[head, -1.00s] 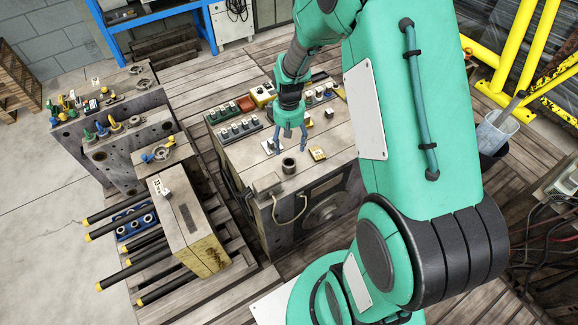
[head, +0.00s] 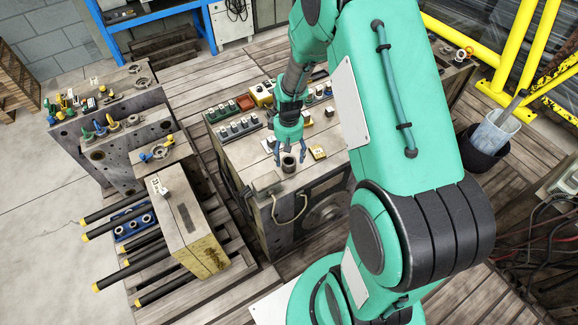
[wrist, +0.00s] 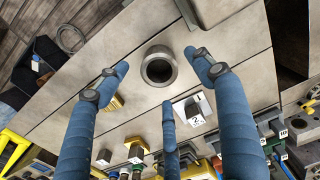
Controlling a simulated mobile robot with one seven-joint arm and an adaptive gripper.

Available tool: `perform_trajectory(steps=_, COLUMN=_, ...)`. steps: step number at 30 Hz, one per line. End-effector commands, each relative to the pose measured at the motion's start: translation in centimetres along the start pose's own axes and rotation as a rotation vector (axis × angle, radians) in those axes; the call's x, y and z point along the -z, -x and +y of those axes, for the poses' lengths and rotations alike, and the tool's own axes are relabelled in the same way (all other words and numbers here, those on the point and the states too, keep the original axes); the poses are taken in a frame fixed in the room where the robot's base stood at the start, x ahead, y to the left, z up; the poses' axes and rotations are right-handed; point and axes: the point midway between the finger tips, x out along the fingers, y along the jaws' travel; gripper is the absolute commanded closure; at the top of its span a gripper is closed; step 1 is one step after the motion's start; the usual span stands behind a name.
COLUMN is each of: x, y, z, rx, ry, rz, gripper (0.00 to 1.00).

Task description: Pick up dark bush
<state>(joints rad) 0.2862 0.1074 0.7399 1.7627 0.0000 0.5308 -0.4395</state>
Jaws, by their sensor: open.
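The dark bush (head: 289,163) is a short, thick-walled dark metal ring standing upright on the top of the grey mould block (head: 240,160), near its front edge. In the wrist view the bush (wrist: 158,68) shows its round bore, between the fingertips in the picture. My gripper (head: 290,154) has blue fingers spread apart, pointing down just over the bush. It is open and empty. In the wrist view the fingers of my gripper (wrist: 157,61) show to the left, right and below the bush, with gaps; I cannot tell their exact height above it.
A small yellow block (head: 318,152) stands close right of the bush. A numbered grey block (wrist: 195,108) is also close by. The top's front is mostly clear.

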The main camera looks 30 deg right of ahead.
Motion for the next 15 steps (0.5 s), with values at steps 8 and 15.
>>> perform_trajectory(steps=8, x=-0.01, y=-0.13, z=0.00, rx=0.000, ry=0.000, rz=0.000, gripper=0.33)
perform_trajectory(steps=15, x=-0.06, y=-0.97, z=0.00, rx=0.001, ry=0.000, rz=-0.002, gripper=0.33)
